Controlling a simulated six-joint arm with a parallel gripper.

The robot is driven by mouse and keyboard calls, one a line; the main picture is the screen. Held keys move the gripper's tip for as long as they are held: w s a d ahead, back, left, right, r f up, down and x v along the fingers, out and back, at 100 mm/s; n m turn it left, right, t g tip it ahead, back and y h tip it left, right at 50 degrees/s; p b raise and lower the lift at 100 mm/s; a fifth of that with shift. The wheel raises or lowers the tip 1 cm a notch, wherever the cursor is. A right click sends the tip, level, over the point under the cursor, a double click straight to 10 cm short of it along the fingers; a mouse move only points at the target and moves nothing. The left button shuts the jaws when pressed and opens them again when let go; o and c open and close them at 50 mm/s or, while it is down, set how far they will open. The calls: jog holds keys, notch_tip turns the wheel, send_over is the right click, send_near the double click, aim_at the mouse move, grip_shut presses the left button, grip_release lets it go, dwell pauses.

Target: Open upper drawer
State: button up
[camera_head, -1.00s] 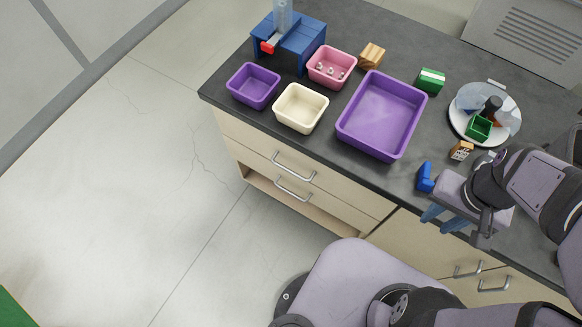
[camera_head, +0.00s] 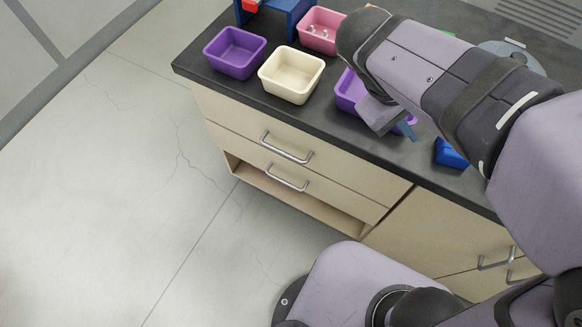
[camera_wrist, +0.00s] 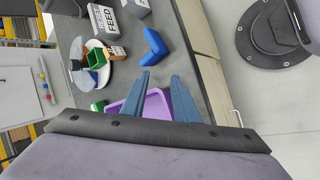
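The upper drawer (camera_head: 250,133) is a beige front just under the dark countertop, with a metal bar handle (camera_head: 287,147). It looks shut, flush with the front around it. A second drawer with its own handle (camera_head: 287,178) sits below it. My gripper (camera_head: 406,131) is above the counter's front edge, to the right of the upper drawer handle and apart from it. In the wrist view my gripper (camera_wrist: 161,75) shows two blue fingers spread apart with nothing between them. My arm hides part of the large purple tray (camera_head: 348,92).
A purple bin (camera_head: 236,52), a cream bin (camera_head: 291,75) and a pink bin (camera_head: 320,31) stand on the counter. A blue angled block (camera_head: 450,154) lies right of my gripper. An open recess lies below the drawers. The floor before them is clear.

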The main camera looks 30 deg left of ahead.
jog(key=s+a+n+t+y+b, duration=0.15)
jog(key=a+n+t+b, duration=0.6)
jog(key=a, duration=0.75)
jog(key=s+a+r+t+y+b, duration=0.35)
jog(key=s+a+b, duration=0.45)
jog(key=s+a, duration=0.35)
notch_tip(320, 180, down, 30)
jog(key=r, duration=0.1)
jog(key=w+f, duration=0.2)
jog(key=w, duration=0.5)
jog(key=shift+d, duration=0.2)
jog(key=shift+m, duration=0.25)
grip_shut()
